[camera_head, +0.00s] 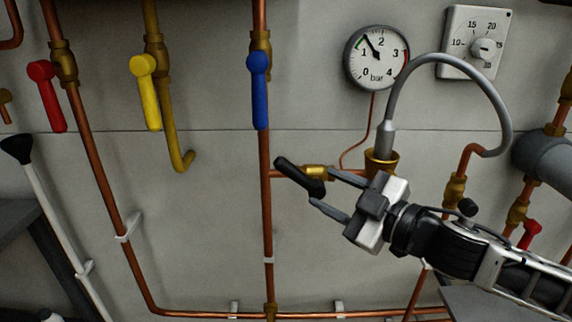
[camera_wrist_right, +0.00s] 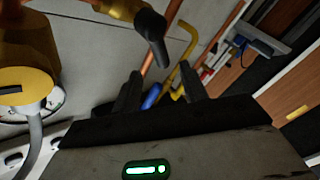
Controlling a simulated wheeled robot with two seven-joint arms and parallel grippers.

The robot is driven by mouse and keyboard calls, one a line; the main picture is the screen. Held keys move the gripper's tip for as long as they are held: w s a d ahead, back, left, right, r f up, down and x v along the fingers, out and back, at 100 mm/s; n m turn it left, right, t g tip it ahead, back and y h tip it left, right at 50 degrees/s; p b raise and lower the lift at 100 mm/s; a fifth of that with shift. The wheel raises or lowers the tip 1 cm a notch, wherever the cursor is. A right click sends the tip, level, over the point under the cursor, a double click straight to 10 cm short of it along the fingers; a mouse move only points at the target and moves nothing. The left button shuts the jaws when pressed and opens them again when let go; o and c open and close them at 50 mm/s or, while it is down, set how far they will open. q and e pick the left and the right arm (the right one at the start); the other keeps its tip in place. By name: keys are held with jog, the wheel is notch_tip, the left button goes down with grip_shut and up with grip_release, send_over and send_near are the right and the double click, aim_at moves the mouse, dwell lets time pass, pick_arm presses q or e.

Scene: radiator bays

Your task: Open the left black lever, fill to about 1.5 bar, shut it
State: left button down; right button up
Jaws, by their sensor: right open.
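The left black lever (camera_head: 296,174) sits on a brass valve (camera_head: 318,172) in a short horizontal pipe. It lies slanted across that pipe, upper left to lower right. My right gripper (camera_head: 321,186) is open, its fingertips close to the lever's lower right end; I cannot tell whether they touch it. In the right wrist view the lever (camera_wrist_right: 154,36) shows above the spread, empty fingers (camera_wrist_right: 160,82). The pressure gauge (camera_head: 389,60) has its needle up and left, between 1 and 2, near 1.5 bar by a green mark. My left gripper is out of view.
Red (camera_head: 47,96), yellow (camera_head: 147,95) and blue (camera_head: 259,92) levers hang on pipes at the left. A grey hose (camera_head: 508,110) arches from a brass fitting (camera_head: 380,162) just above my right gripper. A dial box (camera_head: 452,60) is at the upper right. A red lever (camera_head: 530,233) is at the right.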

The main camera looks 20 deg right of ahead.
aim_at(286, 170)
jog(key=p+x, duration=0.2)
jog(key=x, duration=0.8)
jog(key=shift+w+a, duration=0.25)
jog(key=shift+w, duration=0.05)
grip_shut()
